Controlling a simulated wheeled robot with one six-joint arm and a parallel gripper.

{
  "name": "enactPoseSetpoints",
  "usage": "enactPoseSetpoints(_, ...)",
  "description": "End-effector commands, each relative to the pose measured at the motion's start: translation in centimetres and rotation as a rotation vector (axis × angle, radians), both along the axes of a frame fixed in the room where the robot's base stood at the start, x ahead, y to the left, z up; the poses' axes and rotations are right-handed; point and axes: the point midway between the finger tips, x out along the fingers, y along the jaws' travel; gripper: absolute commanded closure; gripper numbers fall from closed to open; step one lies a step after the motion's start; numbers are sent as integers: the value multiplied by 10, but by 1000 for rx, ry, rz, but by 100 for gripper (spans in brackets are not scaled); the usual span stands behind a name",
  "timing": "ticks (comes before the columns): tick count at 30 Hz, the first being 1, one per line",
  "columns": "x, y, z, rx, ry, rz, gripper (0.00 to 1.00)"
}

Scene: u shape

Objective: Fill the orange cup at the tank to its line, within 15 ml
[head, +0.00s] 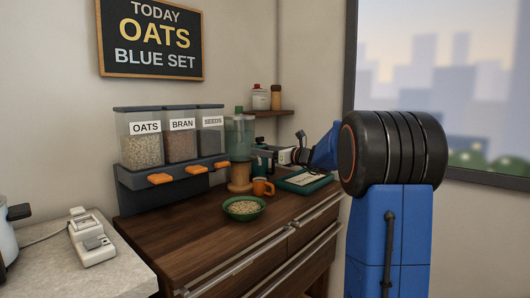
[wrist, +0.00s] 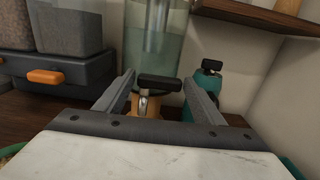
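The orange cup (head: 262,188) stands upright on the wooden counter in the head view, handle to the right. I cannot see inside it. The clear greenish tank (head: 239,138) stands behind it on a round wooden base (head: 240,187). In the wrist view the tank (wrist: 158,45) is straight ahead, with a metal tap (wrist: 144,103) under a black lever (wrist: 160,84) at its front. My gripper (wrist: 158,80) is open and empty, its fingers either side of the tap in the picture. Whether they touch it I cannot tell. No fill line is readable.
A green bowl of oats (head: 243,208) stands in front of the cup. Dispensers with orange levers (head: 160,178) are left of the tank. A teal bottle-like thing (wrist: 203,95) with a black top is close right of my gripper. A teal tray (head: 305,182) lies right of the cup.

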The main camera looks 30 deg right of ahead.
Motion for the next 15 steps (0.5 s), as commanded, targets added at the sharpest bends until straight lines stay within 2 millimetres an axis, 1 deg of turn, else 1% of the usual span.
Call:
enactPoseSetpoints(11, -2, -1, 0, 0, 1, -1, 27)
enactPoseSetpoints(15, -13, -6, 0, -1, 1, -3, 27)
